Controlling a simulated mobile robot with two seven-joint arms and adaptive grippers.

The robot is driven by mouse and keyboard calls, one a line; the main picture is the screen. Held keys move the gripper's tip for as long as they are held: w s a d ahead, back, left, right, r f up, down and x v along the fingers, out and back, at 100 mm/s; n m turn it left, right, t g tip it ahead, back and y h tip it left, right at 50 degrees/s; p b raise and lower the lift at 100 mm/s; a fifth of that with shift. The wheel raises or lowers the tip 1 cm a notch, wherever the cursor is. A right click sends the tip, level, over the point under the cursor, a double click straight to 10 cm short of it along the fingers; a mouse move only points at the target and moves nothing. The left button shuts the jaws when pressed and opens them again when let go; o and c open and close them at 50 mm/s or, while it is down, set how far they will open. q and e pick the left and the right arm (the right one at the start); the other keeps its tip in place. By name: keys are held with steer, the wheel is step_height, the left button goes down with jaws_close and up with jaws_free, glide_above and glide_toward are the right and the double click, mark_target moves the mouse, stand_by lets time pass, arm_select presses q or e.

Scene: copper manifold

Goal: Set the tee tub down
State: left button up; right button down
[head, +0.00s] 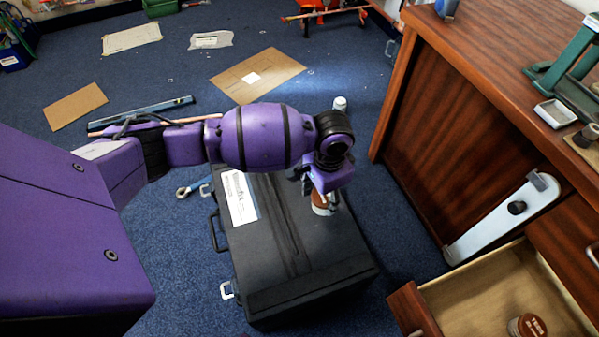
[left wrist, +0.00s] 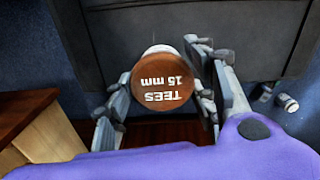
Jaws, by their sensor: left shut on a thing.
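The tee tub (left wrist: 163,82) has a round brown lid reading "TEES 15 mm", upside down in the left wrist view. My left gripper (left wrist: 160,95) is shut on it, one finger on each side. In the head view the tub (head: 322,205) shows just under my left gripper (head: 320,193), over the right side of a black case (head: 290,245) on the floor. I cannot tell whether the tub touches the case lid. My right gripper is in neither view.
An open wooden drawer (head: 480,300) at the lower right holds another brown-lidded tub (head: 527,326). A wooden bench (head: 450,130) stands right of the case. A paper label (head: 240,198) lies on the case's left side. Cardboard sheets (head: 257,76) lie on the blue carpet behind.

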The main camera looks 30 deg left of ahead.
arm_select(q)
steer(key=w+f+b, duration=0.1)
steer(key=w+a+f+b, duration=0.1)
steer(key=f, duration=0.1)
steer(key=w+a+f+b, duration=0.1)
steer(key=w+f, duration=0.1)
steer(key=shift+a+f, duration=0.15)
steer(key=shift+a, duration=0.1)
step_height(320, 180, down, 3)
steer(key=shift+w+f+b, duration=0.1)
steer(key=shift+f+b, duration=0.1)
steer(key=shift+b, duration=0.55)
steer(key=shift+r, duration=0.1)
steer(key=shift+f, duration=0.2)
steer(key=o, duration=1.6)
steer(key=shift+a, duration=0.1)
steer(key=shift+c, duration=0.2)
steer(key=shift+r, duration=0.1)
step_height(320, 180, up, 12)
steer(key=p, duration=0.5)
steer(key=shift+r, duration=0.15)
